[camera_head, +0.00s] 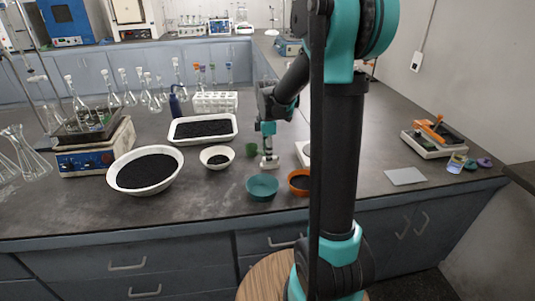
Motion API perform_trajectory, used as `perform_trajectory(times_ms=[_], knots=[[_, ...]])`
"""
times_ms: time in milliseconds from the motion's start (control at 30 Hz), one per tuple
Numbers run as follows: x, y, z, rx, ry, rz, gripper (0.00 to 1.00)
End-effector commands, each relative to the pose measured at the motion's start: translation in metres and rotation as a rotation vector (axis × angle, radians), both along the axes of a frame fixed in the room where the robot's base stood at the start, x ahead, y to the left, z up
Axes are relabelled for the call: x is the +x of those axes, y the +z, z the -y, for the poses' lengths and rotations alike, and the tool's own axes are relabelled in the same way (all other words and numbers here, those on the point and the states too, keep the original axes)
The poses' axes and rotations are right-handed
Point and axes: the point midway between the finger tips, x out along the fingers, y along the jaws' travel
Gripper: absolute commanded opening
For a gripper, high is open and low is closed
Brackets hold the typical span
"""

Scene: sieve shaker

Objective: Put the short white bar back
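My gripper (268,153) points down over the dark bench, in the middle of the head camera view. A small pale piece (269,164) shows right at its fingertips, close to the bench top. It is too small to tell whether this is the short white bar or part of the fingers, and whether the fingers are closed. A white piece of equipment (302,153) just right of the gripper is partly hidden behind my arm. I cannot make out the short white bar for certain anywhere else.
Left of the gripper are a green cup (252,151), a small white bowl (229,154) and a white tray (175,138). A teal bowl (262,191) and an orange bowl (300,191) stand in front. A grey plate (406,176) lies right. Glass flasks crowd the left.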

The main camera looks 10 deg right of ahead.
Motion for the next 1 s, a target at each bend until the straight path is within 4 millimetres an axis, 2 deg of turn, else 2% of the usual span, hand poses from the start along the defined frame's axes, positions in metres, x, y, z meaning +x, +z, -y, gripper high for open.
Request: perform_trajectory(times_ms=[267, 433, 567, 800, 1000], knots=[[0.000, 0.001, 0.000, 0.000, 0.000, 0.000, 0.42], [-0.001, 0.013, 0.000, 0.000, 0.000, 0.000, 0.42], [-0.001, 0.035, 0.000, 0.000, 0.000, 0.000, 0.42], [0.000, 0.086, 0.000, 0.000, 0.000, 0.000, 0.42], [0.000, 0.118, 0.000, 0.000, 0.000, 0.000, 0.42]])
